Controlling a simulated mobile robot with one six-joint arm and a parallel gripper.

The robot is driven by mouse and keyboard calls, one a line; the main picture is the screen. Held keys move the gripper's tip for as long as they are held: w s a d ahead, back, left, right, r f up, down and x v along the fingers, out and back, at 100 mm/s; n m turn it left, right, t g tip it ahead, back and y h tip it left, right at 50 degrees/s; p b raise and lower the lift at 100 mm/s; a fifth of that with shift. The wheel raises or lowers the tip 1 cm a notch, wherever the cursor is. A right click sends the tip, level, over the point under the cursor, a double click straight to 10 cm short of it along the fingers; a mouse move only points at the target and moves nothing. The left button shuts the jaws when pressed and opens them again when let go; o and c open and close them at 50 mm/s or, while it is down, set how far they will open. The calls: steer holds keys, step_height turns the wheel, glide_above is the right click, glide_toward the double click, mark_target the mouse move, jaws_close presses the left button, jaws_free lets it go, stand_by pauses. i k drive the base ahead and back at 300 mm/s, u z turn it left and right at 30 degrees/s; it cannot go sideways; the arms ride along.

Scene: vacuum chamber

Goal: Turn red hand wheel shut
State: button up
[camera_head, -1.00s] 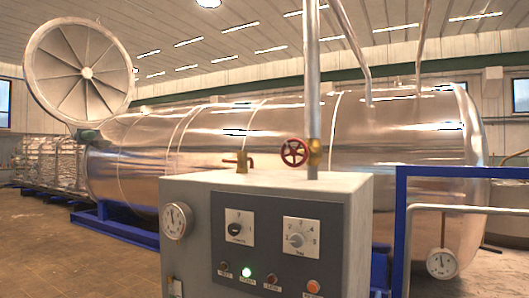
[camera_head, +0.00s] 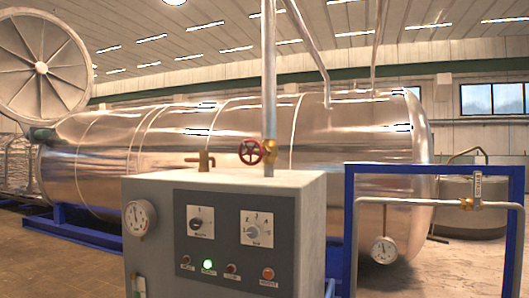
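The red hand wheel (camera_head: 250,152) is small and spoked. It sits on a brass valve (camera_head: 269,153) at the foot of a vertical grey pipe (camera_head: 269,80), just above the top of a grey control cabinet (camera_head: 225,232). It faces my camera, and nothing covers it. I cannot tell from its look whether the valve is open or shut. My gripper and arm do not show in this view.
A brass tap (camera_head: 203,161) stands left of the wheel on the cabinet. A large shiny chamber (camera_head: 360,135) lies behind, its round door (camera_head: 42,68) open at the left. A blue frame (camera_head: 349,225) with a white pipe (camera_head: 420,202) stands at the right. Brown floor is clear at the left.

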mark_target(250, 151)
steer(key=z, duration=0.15)
steer(key=i, duration=1)
steer(key=z, duration=0.05)
